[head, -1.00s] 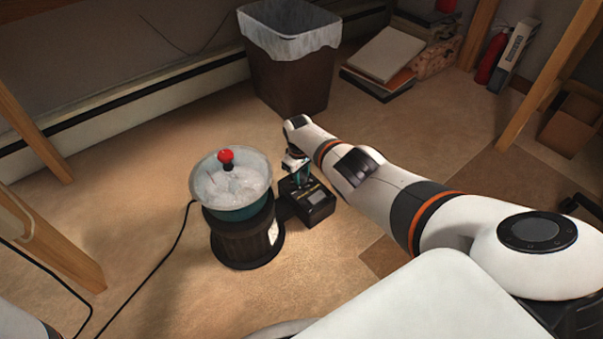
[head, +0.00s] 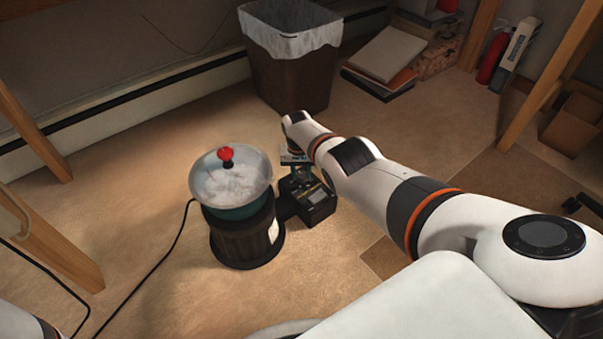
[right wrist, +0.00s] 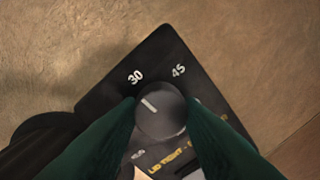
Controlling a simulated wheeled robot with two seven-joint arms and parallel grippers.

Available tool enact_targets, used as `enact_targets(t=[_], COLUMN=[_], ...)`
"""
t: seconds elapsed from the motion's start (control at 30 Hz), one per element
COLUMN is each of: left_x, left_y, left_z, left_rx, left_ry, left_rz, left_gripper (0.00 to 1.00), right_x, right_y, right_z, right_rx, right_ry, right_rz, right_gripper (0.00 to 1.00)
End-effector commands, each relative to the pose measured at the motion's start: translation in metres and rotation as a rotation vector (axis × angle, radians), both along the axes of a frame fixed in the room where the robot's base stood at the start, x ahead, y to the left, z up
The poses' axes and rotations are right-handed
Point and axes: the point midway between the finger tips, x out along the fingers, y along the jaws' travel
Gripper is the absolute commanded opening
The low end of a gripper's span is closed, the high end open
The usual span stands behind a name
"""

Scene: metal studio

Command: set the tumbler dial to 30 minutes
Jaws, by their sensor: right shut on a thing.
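The tumbler has a clear bowl (head: 231,190) with whitish contents and a red knob (head: 226,153), on a dark ribbed base (head: 246,235). Its black control box (head: 318,208) joins it at the right. In the right wrist view the round grey dial (right wrist: 162,118) sits between the green fingers of my right gripper (right wrist: 162,112), shut on its sides. Its white mark points up and left, roughly toward the printed 30 (right wrist: 135,77), a little left of it. The 45 (right wrist: 179,70) is further right. Lower lettering is partly hidden by the fingers. My left gripper is out of view.
A bin (head: 290,75) with a white liner stands behind the tumbler. A black cord (head: 165,252) runs across the floor at left. Wooden legs stand at left (head: 45,145) and right (head: 535,95). Books (head: 387,55) lie at the back. Floor around the box is mostly clear.

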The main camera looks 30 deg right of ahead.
Motion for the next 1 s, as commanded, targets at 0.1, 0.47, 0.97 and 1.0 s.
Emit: enact_targets(t=[0.1, 0.47, 0.97, 1.0], left_x=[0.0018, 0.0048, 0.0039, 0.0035], left_y=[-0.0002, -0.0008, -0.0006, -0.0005], left_z=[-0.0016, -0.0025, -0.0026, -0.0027], left_rx=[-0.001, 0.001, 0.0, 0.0], left_ry=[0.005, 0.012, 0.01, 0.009], left_rz=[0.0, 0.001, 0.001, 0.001], left_gripper=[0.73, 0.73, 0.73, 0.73], right_x=[-0.0009, -0.0007, -0.0004, -0.0004], right_y=[0.0006, 0.0004, 0.0003, 0.0003], right_z=[-0.0009, -0.0003, -0.0002, -0.0002], right_rx=[0.001, 0.001, 0.001, 0.001], right_ry=[0.004, 0.005, 0.003, 0.003], right_rz=[-0.052, -0.117, -0.117, -0.117], right_gripper=[0.1, 0.1, 0.55, 0.55])
